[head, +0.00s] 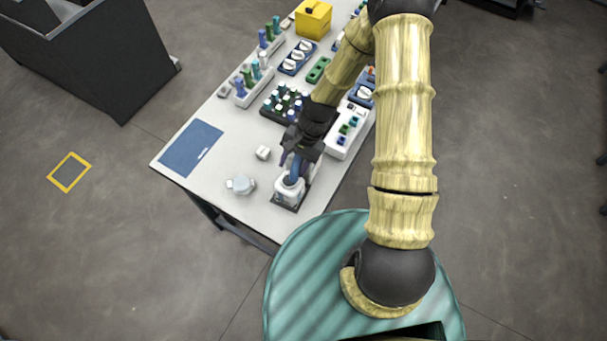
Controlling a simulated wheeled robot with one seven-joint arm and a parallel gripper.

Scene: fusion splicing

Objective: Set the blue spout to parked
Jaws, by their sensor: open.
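The blue spout (295,171) sits on a white-bodied device (288,189) with a dark base, near the front right corner of the table. My gripper (293,160) is dark and comes down from above, right at the spout. It is open, and its fingers overlap the spout in this view. I cannot tell whether they touch it or stand around it. The far part of the spout is hidden by the gripper, and which way it points is hard to make out.
A small white block (263,153) and a round glassy pot (241,185) stand left of the device. A blue mat (191,148) lies at the table's left corner. Racks, a dark tray (284,104) and a yellow box (313,18) fill the table further back.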

